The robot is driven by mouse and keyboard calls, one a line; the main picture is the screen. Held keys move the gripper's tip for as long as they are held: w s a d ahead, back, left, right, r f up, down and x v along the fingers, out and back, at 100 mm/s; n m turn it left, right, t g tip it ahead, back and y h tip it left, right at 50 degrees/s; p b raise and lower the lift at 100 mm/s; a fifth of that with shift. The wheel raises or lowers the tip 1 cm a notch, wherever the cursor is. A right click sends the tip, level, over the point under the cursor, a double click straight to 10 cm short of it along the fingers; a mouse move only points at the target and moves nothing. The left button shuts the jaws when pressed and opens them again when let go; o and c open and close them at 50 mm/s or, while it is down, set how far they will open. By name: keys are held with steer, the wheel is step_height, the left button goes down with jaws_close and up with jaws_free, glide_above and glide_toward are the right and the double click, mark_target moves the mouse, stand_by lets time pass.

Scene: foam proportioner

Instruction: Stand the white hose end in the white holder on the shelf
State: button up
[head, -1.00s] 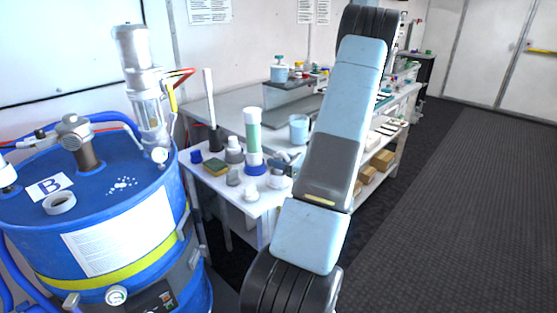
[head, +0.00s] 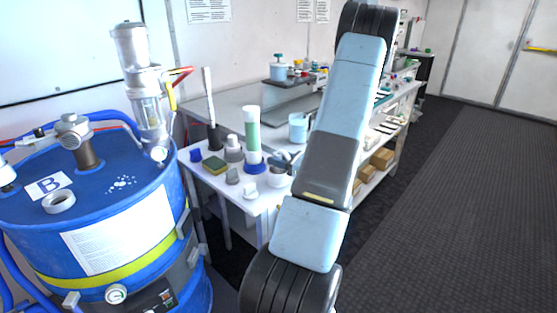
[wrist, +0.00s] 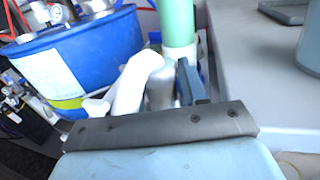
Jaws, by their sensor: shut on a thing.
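My gripper (head: 284,162) is mostly hidden behind my arm in the head view, low over the right side of the white shelf (head: 223,186). In the wrist view a dark blue-grey finger (wrist: 188,82) shows beside a curved white piece (wrist: 136,80), which looks like the white hose end and seems held. A white piece (head: 276,180) also shows just below the gripper in the head view. Small white and grey fittings (head: 250,190) stand at the shelf's front edge; I cannot tell which is the white holder. The contact between fingers and piece is hidden.
A green-and-white tube (head: 252,138) stands in a blue base close left of my gripper. A sponge (head: 215,165), a blue cap (head: 196,155) and a dark brush holder (head: 215,138) stand further left. A blue drum (head: 200,240) is left; open floor (head: 440,200) is right.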

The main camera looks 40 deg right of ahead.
steer(key=shift+f, duration=0.5)
stand_by(0.7)
steer(key=o, duration=1)
steer(key=shift+v, duration=5.5)
